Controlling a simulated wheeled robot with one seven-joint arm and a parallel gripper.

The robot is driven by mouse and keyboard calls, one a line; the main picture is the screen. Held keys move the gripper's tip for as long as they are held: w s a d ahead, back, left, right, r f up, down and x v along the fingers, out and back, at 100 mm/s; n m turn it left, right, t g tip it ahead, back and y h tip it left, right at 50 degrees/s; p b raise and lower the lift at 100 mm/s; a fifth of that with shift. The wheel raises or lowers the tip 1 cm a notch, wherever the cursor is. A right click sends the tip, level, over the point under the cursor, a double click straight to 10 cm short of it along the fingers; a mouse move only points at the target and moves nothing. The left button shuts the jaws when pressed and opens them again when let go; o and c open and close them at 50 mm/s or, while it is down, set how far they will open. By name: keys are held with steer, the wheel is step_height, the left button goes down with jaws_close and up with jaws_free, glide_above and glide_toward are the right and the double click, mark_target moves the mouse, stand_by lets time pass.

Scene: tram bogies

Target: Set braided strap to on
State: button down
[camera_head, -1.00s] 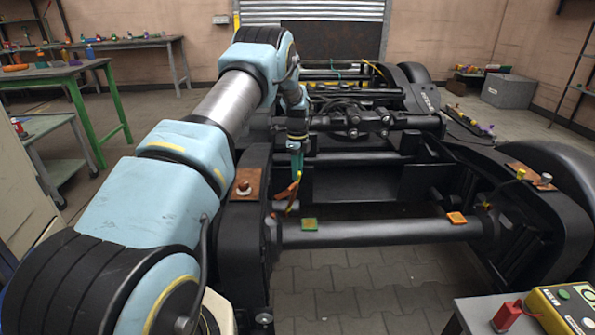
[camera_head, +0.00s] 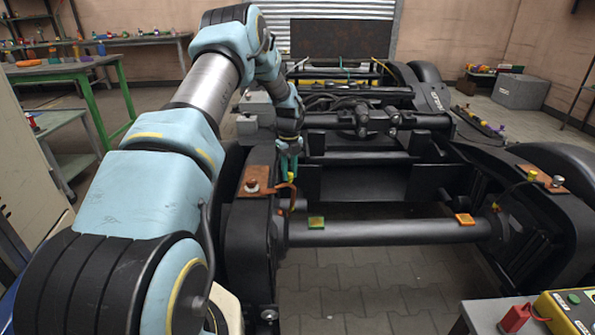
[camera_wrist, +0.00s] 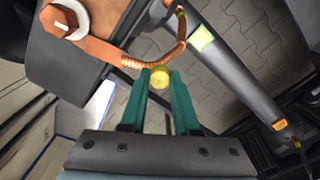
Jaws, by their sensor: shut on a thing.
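The braided strap (camera_wrist: 132,62) is a copper-coloured band. In the wrist view it runs from a bolt (camera_wrist: 65,20) on a copper plate, curves past my fingertips and bends up to a small yellowish end. My gripper (camera_wrist: 158,82) has teal fingers shut on a round yellow knob (camera_wrist: 160,77) that appears to touch the strap. In the head view the strap (camera_head: 291,192) loops beside the copper plate (camera_head: 257,181) on the left frame beam, just below my gripper (camera_head: 289,174). The exact join of knob and strap is hidden.
A black cross tube (camera_head: 385,232) carries a green tab (camera_head: 316,223) and an orange tab (camera_head: 464,219). A second copper plate (camera_head: 541,178) sits on the right beam. A control box (camera_head: 570,308) stands at the lower right. Paved floor is open below the tube.

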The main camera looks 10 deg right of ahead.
steer(key=shift+w+a+m, duration=0.2)
steer(key=shift+a+m, duration=1)
steer(key=shift+a, duration=0.25)
steer(key=c, duration=0.6)
jaws_free()
steer(key=shift+c, duration=0.2)
steer(key=shift+r, duration=0.1)
step_height(320, 180, up, 11)
steer(key=b, duration=0.1)
steer(key=shift+f, duration=0.2)
